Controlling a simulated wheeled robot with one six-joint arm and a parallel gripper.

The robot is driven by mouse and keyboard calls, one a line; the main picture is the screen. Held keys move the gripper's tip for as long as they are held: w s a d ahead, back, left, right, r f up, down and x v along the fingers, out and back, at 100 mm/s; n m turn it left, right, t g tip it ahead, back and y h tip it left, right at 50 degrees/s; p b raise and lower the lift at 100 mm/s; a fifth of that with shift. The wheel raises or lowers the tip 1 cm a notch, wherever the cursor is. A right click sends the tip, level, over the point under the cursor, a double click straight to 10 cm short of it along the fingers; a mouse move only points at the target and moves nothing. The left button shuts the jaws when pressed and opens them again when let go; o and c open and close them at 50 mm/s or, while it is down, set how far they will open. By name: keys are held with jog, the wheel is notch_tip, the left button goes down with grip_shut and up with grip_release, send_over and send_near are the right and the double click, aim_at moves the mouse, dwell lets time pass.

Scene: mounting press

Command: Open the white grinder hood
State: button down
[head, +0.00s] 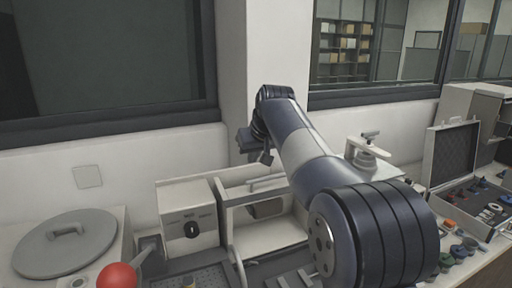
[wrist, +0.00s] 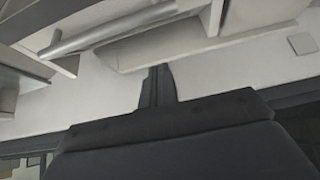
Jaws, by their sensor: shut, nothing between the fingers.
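The white grinder hood (head: 228,190) is a box-like white frame with a light bar handle (head: 267,183) along its upper front; my arm covers its right part. A dark grinder part (head: 265,208) shows inside it. I cannot tell how far the hood is raised. My gripper (head: 266,157) is above and behind the handle in the head view, apart from it. In the wrist view my shut, empty fingers (wrist: 158,72) point toward white panels, and the grey bar handle (wrist: 110,30) crosses the upper left, clear of the fingers.
A white control box with a black knob (head: 191,230) stands left of the hood. Further left are a round grey lid (head: 65,244) and a red ball knob (head: 116,275). A white bench device (head: 368,155) and an open case (head: 452,155) are at right. The wall rises close behind.

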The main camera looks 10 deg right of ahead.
aim_at(259, 180)
jog(key=x, duration=0.3)
jog(key=shift+w+f, duration=0.1)
jog(key=shift+f, duration=0.1)
jog(key=s, duration=0.3)
jog(key=shift+d+f, duration=0.2)
jog(key=shift+d, duration=0.1)
jog(key=shift+s+f, duration=0.25)
jog(key=shift+s, duration=0.15)
jog(key=shift+d+f, duration=0.1)
jog(key=shift+s+d+f+t+b, duration=0.1)
jog(key=shift+s+f+t+b, duration=0.15)
jog(key=shift+s+b, duration=0.55)
jog(key=s+t+b, duration=0.1)
jog(key=b, duration=0.1)
jog(key=s+b, duration=0.2)
jog(key=b, duration=0.1)
jog(key=shift+s+d+r+t, duration=0.25)
jog(key=shift+d+t, duration=0.1)
